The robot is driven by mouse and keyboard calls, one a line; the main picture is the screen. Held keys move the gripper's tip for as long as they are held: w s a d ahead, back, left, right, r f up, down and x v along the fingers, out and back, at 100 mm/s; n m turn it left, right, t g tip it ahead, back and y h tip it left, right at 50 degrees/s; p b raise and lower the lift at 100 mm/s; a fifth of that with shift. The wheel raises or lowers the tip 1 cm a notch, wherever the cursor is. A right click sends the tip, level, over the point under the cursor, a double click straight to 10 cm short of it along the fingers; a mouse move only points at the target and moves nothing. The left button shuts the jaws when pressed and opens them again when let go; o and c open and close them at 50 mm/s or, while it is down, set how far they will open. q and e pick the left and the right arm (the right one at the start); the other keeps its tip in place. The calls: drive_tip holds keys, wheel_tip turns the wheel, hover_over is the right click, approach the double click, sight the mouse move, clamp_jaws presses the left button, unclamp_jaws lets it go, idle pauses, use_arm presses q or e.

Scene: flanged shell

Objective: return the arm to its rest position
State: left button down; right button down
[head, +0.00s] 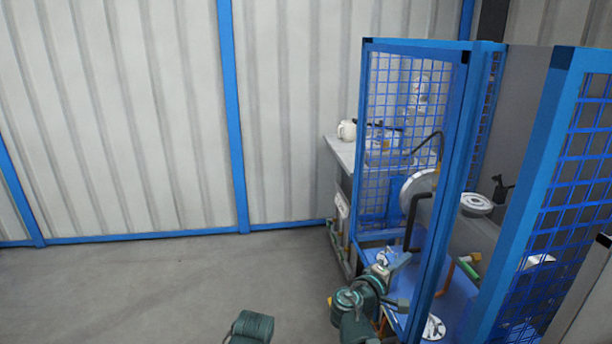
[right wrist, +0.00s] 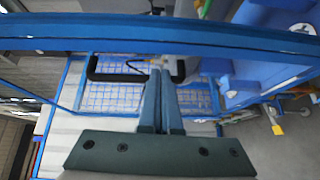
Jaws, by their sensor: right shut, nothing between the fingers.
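My right arm (head: 357,305) rises from the bottom of the head view, beside the blue mesh cage. Its gripper (head: 400,261) is small there, at the cage's open front. In the right wrist view the two blue-grey fingers of this gripper (right wrist: 161,75) are together, with nothing between them. They point toward a blue frame bar (right wrist: 200,36) that crosses the picture; I cannot tell whether they touch it. A teal part of my left arm (head: 250,328) shows at the bottom edge, but its gripper is out of the picture.
The blue cage (head: 415,46) has upright posts close to my right arm. Inside are a grey cylinder with a pale round flange (head: 416,190) and a round disc (head: 476,203). A bench with a white kettle (head: 347,130) stands behind. The floor (head: 150,290) at left is clear.

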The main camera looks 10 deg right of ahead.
drive_tip(key=s+a+f+m+g+y, duration=0.35)
drive_tip(key=a+f, duration=0.25)
drive_tip(key=f, duration=0.4)
drive_tip(key=s+a+f+g+y, duration=0.3)
drive_tip(key=s+a+f+y, duration=0.25)
drive_tip(key=a, duration=0.45)
drive_tip(key=s+a+f+g+y, duration=0.4)
drive_tip(key=s+a+f, duration=0.25)
drive_tip(key=a, duration=0.45)
wheel_tip(320, 180, up, 19)
drive_tip(key=p, duration=1.8)
drive_tip(key=shift+s+d, duration=0.2)
drive_tip(key=shift+s, duration=0.05)
drive_tip(key=shift+n, duration=0.25)
